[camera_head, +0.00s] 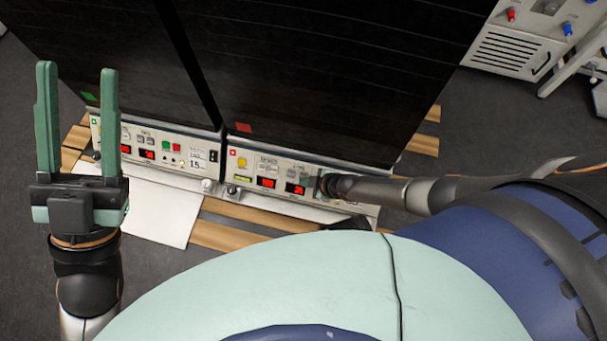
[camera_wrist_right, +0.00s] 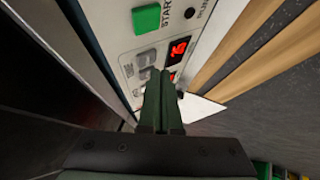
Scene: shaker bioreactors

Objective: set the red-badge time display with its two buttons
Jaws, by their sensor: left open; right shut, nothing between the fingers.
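The red-badge unit's panel (camera_head: 251,195) is the right one, with a small red badge (camera_head: 232,152). It has two lit red displays, a left one (camera_head: 266,183) and a right one (camera_head: 295,188); their labels are too small to read. In the right wrist view a lit display (camera_wrist_right: 178,50) sits beside two grey buttons (camera_wrist_right: 145,66) and below a green START button (camera_wrist_right: 146,18). My right gripper (camera_wrist_right: 160,74) is shut and empty, fingertips at or just off the panel by the grey buttons; contact cannot be told. My left gripper (camera_head: 77,75) is open, empty and raised at the left.
A similar unit with a green badge (camera_head: 96,121) and its own panel stands to the left. A white sheet (camera_head: 160,210) lies before it on wooden slats (camera_head: 225,238). Another white device (camera_head: 510,52) stands at the back right.

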